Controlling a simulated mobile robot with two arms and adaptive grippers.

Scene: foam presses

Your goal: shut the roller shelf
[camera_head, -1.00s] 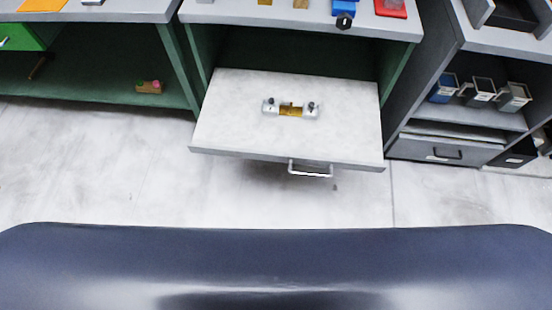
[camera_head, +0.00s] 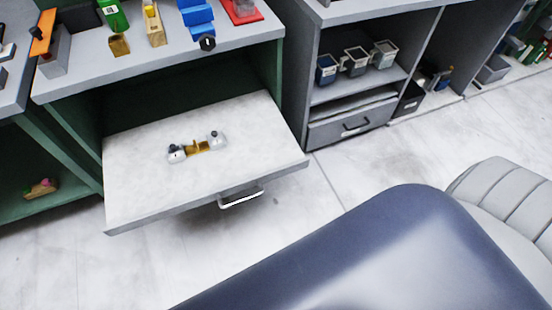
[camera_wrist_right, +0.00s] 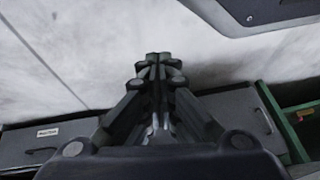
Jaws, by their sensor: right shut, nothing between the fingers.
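The roller shelf (camera_head: 140,190) is a pale grey board with a metal handle (camera_head: 240,199) on its front edge. It is pulled out from the green cabinet (camera_head: 92,165), well past the worktop above. A small silver and yellow fixture (camera_head: 196,148) lies on it. My right gripper (camera_wrist_right: 158,62) shows in the right wrist view, shut and empty, over pale floor. Neither gripper shows in the head view; my left gripper is out of sight.
A grey cabinet (camera_head: 298,95) with several small bins and a closed drawer (camera_head: 350,130) stands right of the shelf. The worktop (camera_head: 140,62) above holds coloured tools. Pale floor (camera_head: 390,165) is clear in front. My own dark body fills the lower right.

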